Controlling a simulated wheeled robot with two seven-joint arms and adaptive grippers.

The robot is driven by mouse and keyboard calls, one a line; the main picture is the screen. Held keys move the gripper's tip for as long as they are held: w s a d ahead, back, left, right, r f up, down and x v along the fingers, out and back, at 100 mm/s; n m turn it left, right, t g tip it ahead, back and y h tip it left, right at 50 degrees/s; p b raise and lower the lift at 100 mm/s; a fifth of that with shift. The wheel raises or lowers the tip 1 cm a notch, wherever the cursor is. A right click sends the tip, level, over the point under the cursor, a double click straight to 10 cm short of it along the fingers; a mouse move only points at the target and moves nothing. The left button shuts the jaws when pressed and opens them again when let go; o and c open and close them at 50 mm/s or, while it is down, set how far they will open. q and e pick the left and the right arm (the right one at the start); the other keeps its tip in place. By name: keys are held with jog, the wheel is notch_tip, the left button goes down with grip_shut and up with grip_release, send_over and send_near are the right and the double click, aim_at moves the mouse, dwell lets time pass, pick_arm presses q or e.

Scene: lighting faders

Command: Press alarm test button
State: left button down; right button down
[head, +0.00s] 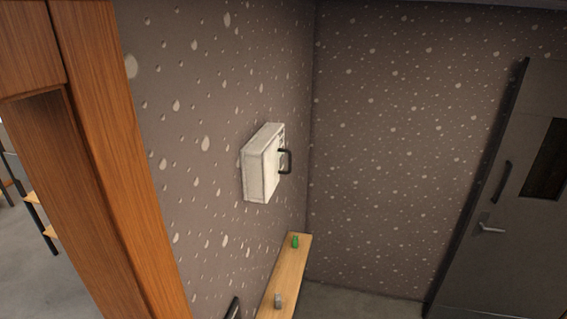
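A white box-shaped cabinet (262,165) is fixed to the speckled wall, left of the room corner. It has a black handle (285,161) on its front, which I see at a steep angle. The front looks shut. I cannot make out an alarm test button on it or elsewhere. Neither of my grippers can be made out in the head view.
A narrow wooden shelf (285,275) runs along the wall below, with a small green object (295,241) and a small grey object (278,300) on it. A wooden door frame (118,160) stands at left. A grey door (500,250) is at right.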

jog(key=shift+d, duration=0.15)
dwell(0.8)
notch_tip(320, 180, down, 24)
jog(key=s+b, duration=0.1)
jog(key=b, duration=2.3)
jog(key=shift+s+f, duration=0.15)
jog(key=shift+s, duration=0.05)
